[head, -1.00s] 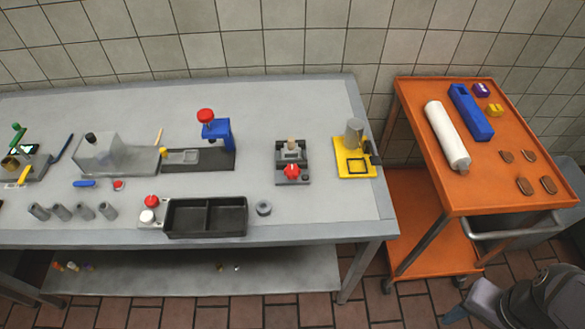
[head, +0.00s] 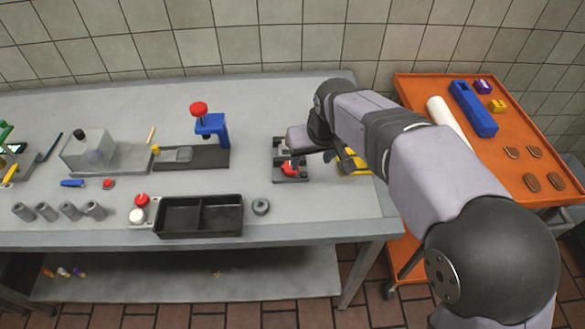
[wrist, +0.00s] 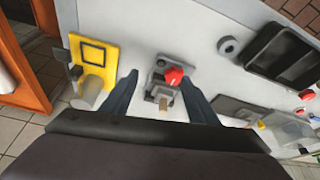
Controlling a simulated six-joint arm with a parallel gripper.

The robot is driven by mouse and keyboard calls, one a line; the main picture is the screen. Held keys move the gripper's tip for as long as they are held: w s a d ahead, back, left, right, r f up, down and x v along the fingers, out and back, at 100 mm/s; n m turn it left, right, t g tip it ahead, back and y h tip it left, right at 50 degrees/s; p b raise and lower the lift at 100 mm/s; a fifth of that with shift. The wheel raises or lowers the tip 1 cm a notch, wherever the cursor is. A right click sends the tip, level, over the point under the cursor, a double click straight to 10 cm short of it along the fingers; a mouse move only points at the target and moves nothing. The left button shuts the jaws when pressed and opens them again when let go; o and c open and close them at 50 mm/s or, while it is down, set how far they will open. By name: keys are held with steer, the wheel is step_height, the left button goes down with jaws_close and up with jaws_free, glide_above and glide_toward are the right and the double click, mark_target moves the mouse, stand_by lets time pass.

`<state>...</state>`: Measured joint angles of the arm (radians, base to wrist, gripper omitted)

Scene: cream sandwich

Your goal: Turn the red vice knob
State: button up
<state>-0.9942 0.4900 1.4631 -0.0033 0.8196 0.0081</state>
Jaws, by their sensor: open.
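The red vice knob (head: 289,168) sits on the front of a small dark grey vice (head: 291,178) on the steel table, partly hidden by my arm in the head view. In the wrist view the knob (wrist: 174,75) shows between and beyond the tips of my gripper (wrist: 158,82). My gripper is open and empty, above the vice. Whether the fingers touch anything cannot be told.
A yellow fixture (wrist: 95,53) with a grey cylinder (wrist: 88,95) stands on one side of the vice. A blue press with a red knob (head: 198,108) stands on the other. A black tray (head: 200,216) and a grey ring (head: 261,206) lie nearer the front edge. An orange cart (head: 412,92) is at right.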

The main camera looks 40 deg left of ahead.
mark_target(290, 170)
steer(key=shift+n, duration=0.3)
steer(key=shift+s+a+f+p, duration=0.15)
steer(key=shift+a+f+p, duration=0.3)
steer(key=shift+a+f, duration=1.1)
steer(key=shift+s+a+f+p, duration=0.15)
steer(key=shift+a+f+p, duration=0.25)
steer(key=shift+a+f, duration=1.1)
steer(key=shift+d+f, duration=0.25)
steer(key=shift+d, duration=0.05)
steer(key=c, duration=1)
